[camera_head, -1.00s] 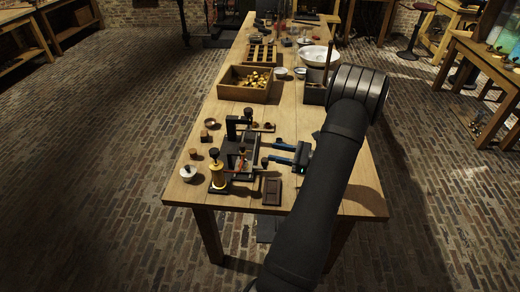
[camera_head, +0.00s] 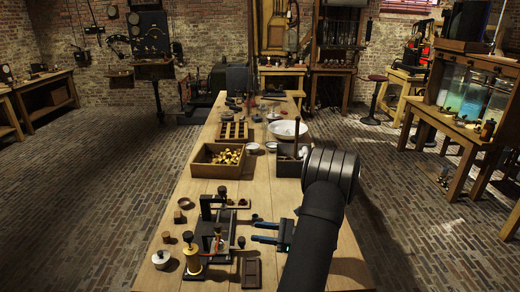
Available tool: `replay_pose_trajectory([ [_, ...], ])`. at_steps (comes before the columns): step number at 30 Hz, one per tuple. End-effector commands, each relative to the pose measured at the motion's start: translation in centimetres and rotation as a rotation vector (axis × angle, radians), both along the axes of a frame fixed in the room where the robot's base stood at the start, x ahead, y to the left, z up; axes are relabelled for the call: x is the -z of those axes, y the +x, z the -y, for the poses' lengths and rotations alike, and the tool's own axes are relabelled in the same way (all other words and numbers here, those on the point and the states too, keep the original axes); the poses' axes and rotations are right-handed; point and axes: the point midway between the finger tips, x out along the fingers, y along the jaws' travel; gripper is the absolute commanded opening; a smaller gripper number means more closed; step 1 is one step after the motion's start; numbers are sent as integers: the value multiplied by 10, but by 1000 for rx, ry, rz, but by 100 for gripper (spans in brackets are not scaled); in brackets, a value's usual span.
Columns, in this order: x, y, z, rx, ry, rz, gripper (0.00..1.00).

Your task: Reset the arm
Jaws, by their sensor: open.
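My gripper (camera_head: 254,232) is at the front of the long wooden table, its two blue-and-black fingers pointing left. The fingers are apart, and I see nothing between them. The fingertips are just right of a black bench apparatus (camera_head: 208,240) with a brass cylinder (camera_head: 192,258) at its front. They are close to its right-hand knobs; I cannot tell if they touch. My dark arm comes in from the lower right and covers part of the table's right side.
A dark rectangular block (camera_head: 251,273) lies in front of the gripper. A white lidded pot (camera_head: 161,259) and small wooden pieces stand left of the apparatus. Farther back are a wooden box (camera_head: 203,169) of brass-coloured pieces and a white bowl (camera_head: 287,130).

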Motion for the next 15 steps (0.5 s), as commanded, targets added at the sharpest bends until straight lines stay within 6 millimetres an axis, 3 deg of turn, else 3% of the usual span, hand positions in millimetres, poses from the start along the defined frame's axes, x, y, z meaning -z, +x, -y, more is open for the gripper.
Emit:
replay_pose_trajectory([
  [15,0,18,-103,-3,-1,1,45],
])
